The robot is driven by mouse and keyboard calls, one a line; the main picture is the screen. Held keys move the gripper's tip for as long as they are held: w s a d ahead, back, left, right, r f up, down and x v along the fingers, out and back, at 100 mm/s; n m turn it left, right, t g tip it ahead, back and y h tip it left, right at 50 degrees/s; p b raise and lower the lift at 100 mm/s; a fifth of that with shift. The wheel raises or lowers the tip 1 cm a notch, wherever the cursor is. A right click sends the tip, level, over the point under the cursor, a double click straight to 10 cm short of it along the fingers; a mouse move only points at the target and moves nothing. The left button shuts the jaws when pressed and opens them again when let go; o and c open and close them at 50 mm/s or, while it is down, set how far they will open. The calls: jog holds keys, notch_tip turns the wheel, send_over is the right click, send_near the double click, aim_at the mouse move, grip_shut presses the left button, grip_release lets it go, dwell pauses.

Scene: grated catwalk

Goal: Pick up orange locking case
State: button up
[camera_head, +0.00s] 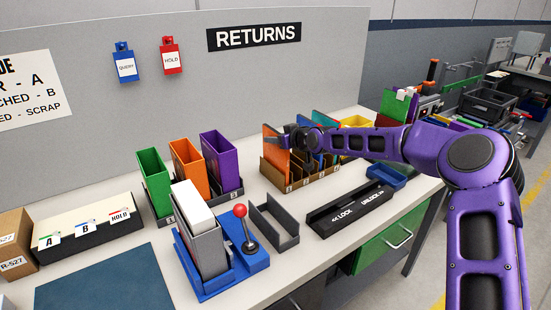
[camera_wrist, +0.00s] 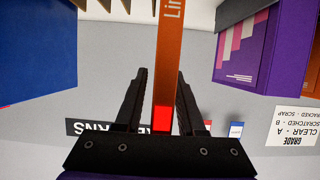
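The orange case (camera_head: 272,147) is thin and stands upright at the left end of a brown rack (camera_head: 298,183) in the head view. In the wrist view the orange case (camera_wrist: 168,60) shows edge-on as a narrow strip with a bright red patch at its lower end. My gripper (camera_head: 283,139) is at the case's upper part. In the wrist view its two black fingers (camera_wrist: 162,72) stand on either side of the case. A thin gap shows at the left finger; contact at the right finger is unclear. The case's lock is not clearly seen.
Green, orange and purple bins (camera_head: 221,160) stand left. A black LOCK/UNLOCK tray (camera_head: 350,207) and a red-knobbed lever (camera_head: 240,211) lie nearer. The grey wall is behind.

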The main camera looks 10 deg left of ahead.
grip_shut()
dwell(1.1)
